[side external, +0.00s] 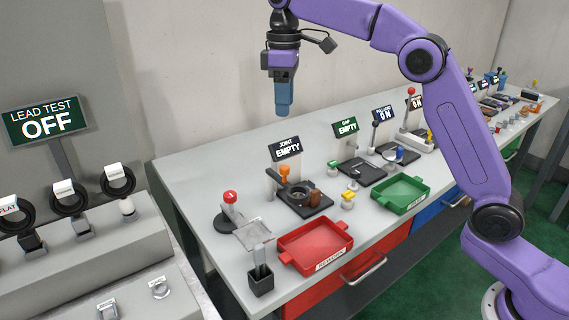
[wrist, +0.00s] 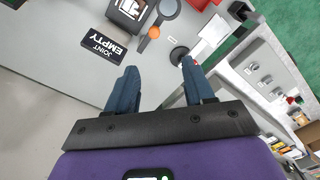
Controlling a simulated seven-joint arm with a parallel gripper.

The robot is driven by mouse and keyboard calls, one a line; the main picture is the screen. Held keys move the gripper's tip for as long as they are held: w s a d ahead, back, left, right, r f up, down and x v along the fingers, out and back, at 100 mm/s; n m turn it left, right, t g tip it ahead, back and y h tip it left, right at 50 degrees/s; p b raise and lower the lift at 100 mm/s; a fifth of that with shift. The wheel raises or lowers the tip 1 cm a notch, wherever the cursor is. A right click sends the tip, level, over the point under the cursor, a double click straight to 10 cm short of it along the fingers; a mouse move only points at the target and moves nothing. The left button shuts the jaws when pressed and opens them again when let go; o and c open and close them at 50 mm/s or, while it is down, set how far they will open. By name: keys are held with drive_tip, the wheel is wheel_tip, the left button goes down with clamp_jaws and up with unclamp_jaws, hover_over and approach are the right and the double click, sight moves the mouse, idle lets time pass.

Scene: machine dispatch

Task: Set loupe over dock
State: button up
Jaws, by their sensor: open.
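My gripper (side external: 284,112) hangs high above the back left of the bench, pointing down, apart from everything. In the wrist view its two blue fingers (wrist: 158,86) are spread with nothing between them. The loupe appears as a grey disc (wrist: 168,8) with an orange knob (wrist: 153,32), beside the dark dock (wrist: 113,13) at the top of the wrist view. In the side view the orange knob (side external: 284,170) stands at the back of the black dock (side external: 312,209), under the JOINT EMPTY sign (side external: 285,149). How far the lens overlaps the dock is unclear.
A red button on a dark base (side external: 231,196) stands left of the dock. A clear plate (side external: 253,235), red tray (side external: 316,247) and green tray (side external: 400,193) stand nearby. More signed stations continue right. The LEAD TEST OFF sign (side external: 44,121) is at left.

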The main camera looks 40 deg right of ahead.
drive_tip(key=w, duration=0.1)
approach(285, 167)
wheel_tip(285, 167, down, 9)
drive_tip(key=shift+w+f, duration=0.1)
idle(0.7)
clamp_jaws()
